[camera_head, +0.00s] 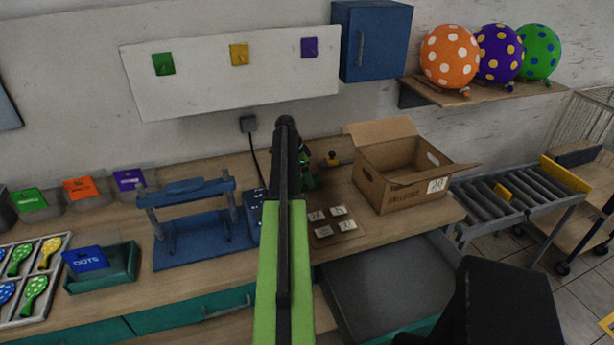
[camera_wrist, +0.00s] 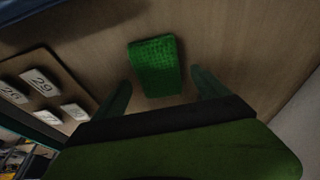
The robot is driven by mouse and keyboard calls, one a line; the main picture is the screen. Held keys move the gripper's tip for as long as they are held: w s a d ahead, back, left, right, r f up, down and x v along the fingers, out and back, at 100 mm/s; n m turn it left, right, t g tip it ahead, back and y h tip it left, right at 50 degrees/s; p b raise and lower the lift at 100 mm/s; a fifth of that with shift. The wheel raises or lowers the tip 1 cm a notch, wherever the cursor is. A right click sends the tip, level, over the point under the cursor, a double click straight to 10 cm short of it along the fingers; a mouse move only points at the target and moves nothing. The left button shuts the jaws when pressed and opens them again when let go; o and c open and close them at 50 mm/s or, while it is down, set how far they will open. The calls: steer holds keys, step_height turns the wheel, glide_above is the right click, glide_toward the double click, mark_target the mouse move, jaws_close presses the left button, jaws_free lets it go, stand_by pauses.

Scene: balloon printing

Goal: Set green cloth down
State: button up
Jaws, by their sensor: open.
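The green cloth (camera_wrist: 154,64) is a folded, textured block lying on the wooden bench in the wrist view. My gripper (camera_wrist: 160,84) is open, with one finger on each side of the cloth's near end and a gap visible on both sides. The cloth looks to be resting on the bench, apart from the fingers. In the head view my arm covers most of this spot. A small green patch shows just right of the arm, and I cannot tell there which part is gripper and which is cloth.
A board with numbered tiles (camera_head: 335,220) lies close by, also at left in the wrist view (camera_wrist: 42,80). An open cardboard box (camera_head: 395,177) stands to the right and a blue press (camera_head: 200,240) to the left.

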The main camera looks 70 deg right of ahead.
steer(key=p+v, duration=0.9)
steer(key=v, duration=0.1)
steer(key=shift+r, duration=0.3)
steer(key=shift+w, duration=0.1)
